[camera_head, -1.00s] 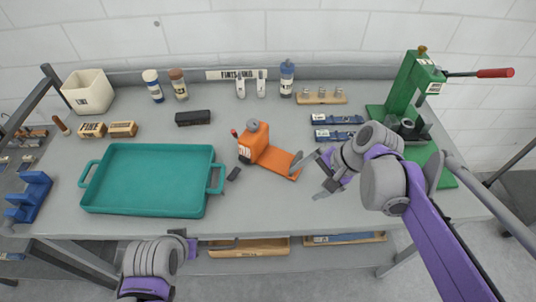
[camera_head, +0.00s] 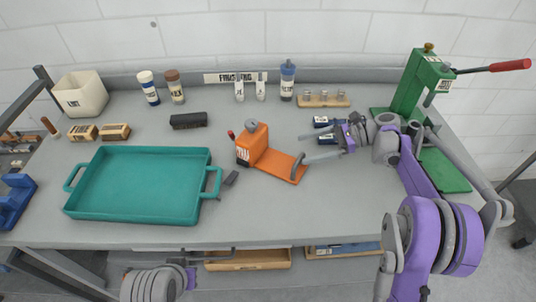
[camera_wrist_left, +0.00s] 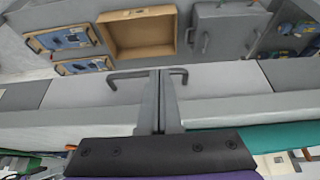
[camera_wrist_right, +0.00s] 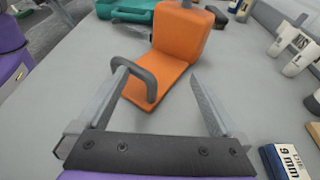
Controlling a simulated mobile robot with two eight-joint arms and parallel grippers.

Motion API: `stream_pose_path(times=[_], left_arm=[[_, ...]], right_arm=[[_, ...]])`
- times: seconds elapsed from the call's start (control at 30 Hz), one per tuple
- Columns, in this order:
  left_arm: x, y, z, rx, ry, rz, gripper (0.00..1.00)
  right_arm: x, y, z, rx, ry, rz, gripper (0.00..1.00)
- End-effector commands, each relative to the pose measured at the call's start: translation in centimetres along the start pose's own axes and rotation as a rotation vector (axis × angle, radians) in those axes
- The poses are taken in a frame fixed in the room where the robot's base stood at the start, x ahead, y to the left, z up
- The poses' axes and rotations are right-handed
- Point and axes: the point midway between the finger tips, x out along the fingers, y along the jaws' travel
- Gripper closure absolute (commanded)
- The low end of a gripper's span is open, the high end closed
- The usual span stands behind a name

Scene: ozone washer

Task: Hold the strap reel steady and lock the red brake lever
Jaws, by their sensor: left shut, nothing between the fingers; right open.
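The strap reel is an orange unit (camera_head: 252,145) on a flat orange base, with a grey knob on top and a grey loop handle (camera_wrist_right: 134,74) at its near end. Its small red lever (camera_head: 231,135) sticks up at the left side in the head view; the right wrist view does not show it. My right gripper (camera_head: 304,150) is open and empty. Its fingers point at the reel's base, and in the right wrist view the loop lies near the left finger; contact cannot be told. My left gripper (camera_wrist_left: 160,75) is shut and empty, low in front of the bench.
A teal tray (camera_head: 68,205) stands left of the reel, with a small dark block (camera_head: 231,178) between them. A green press (camera_head: 412,80) stands at the right. Blue-labelled boxes (camera_wrist_right: 285,162) lie near my right gripper. Open bench lies in front of the reel.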

Motion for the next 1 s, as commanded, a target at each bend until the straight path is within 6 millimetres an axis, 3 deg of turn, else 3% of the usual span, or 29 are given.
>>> stream_pose_path(times=[0.23, 0.7, 1.0], left_arm=[[0.3, 0.0, 0.2, 0.0, -0.001, 0.0, 1.0], [1.5, 0.0, 1.0, 0.0, -0.006, 0.0, 1.0], [2.0, 0.0, 1.3, 0.0, -0.008, 0.0, 1.0]], right_arm=[[1.0, -0.2, -0.2, 0.013, -0.016, 0.004, 0.0], [7.6, -0.1, -0.2, 0.011, -0.015, 0.004, 0.0], [9.7, -0.2, -0.1, 0.012, -0.014, 0.002, 0.0]])
